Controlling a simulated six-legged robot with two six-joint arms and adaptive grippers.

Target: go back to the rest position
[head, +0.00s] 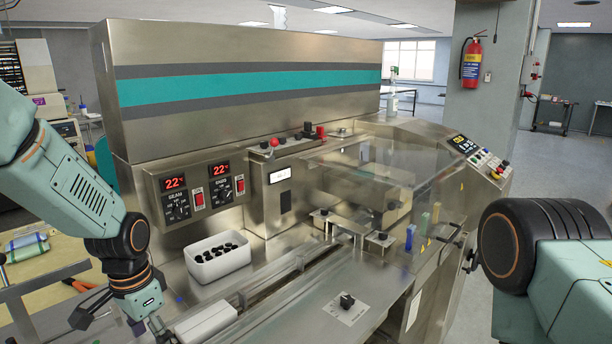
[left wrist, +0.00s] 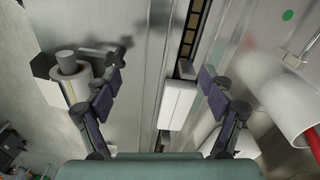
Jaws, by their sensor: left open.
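My left gripper (head: 112,312) is at the lower left in the head view, in front of the flow wrapper (head: 245,95). In the left wrist view its two fingers (left wrist: 160,92) are spread apart with nothing held between them. A white block (left wrist: 178,103) lies beyond the fingers on the infeed track, nearer the right finger. In the head view a white block (head: 206,321) sits on the track just right of the gripper. My right arm comes in at the right edge of the head view, and its gripper is out of view.
A white bin (head: 217,262) of dark pieces stands on the machine deck. Two red displays (head: 175,182) and a control panel (head: 478,155) are on the machine. A side table (head: 50,262) with wrapped packs is at the left. A fire extinguisher (head: 471,62) hangs on the pillar.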

